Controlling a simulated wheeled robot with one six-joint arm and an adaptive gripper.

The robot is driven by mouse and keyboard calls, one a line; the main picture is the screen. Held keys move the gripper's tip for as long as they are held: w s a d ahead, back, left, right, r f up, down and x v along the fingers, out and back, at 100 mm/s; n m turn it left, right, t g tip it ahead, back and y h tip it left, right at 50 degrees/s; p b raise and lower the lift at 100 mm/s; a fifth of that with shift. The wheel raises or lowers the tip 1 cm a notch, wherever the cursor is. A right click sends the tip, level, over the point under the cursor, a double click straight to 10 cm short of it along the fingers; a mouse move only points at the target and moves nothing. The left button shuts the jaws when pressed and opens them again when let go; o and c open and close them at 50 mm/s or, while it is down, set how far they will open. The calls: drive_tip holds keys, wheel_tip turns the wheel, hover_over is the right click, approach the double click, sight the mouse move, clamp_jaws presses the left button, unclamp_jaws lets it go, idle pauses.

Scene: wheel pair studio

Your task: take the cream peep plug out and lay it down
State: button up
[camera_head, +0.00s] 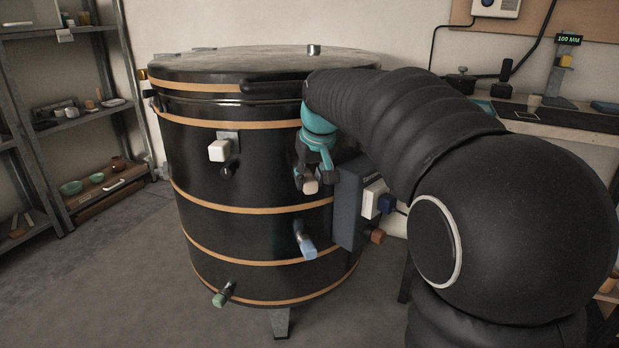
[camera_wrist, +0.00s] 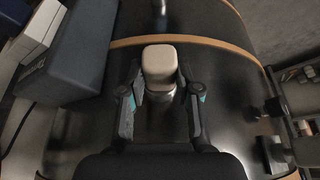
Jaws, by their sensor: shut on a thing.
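The cream peep plug (camera_head: 311,187) is at the front of the black round kiln (camera_head: 240,180), between the upper and middle orange bands. My gripper (camera_head: 315,170) is shut on it. In the wrist view the plug's pale blocky head (camera_wrist: 159,64) shows between my two fingers (camera_wrist: 160,100), with a greyish part beneath it. I cannot tell whether the plug is seated in the kiln wall or clear of it.
A blue plug (camera_head: 305,245) and a green plug (camera_head: 222,296) stick out lower on the kiln. A white block (camera_head: 219,150) sits at its left. A dark grey box (camera_head: 349,210) stands right of my gripper. Shelves (camera_head: 80,120) stand left, a bench (camera_head: 560,116) right.

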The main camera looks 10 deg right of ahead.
sight(315, 184)
drive_tip(key=shift+s+d+b, duration=0.15)
drive_tip(key=shift+s+b, duration=0.3)
drive_tip(key=shift+s, duration=1.1)
clamp_jaws()
drive_tip(key=shift+s+d, duration=0.1)
drive_tip(key=shift+s, duration=0.8)
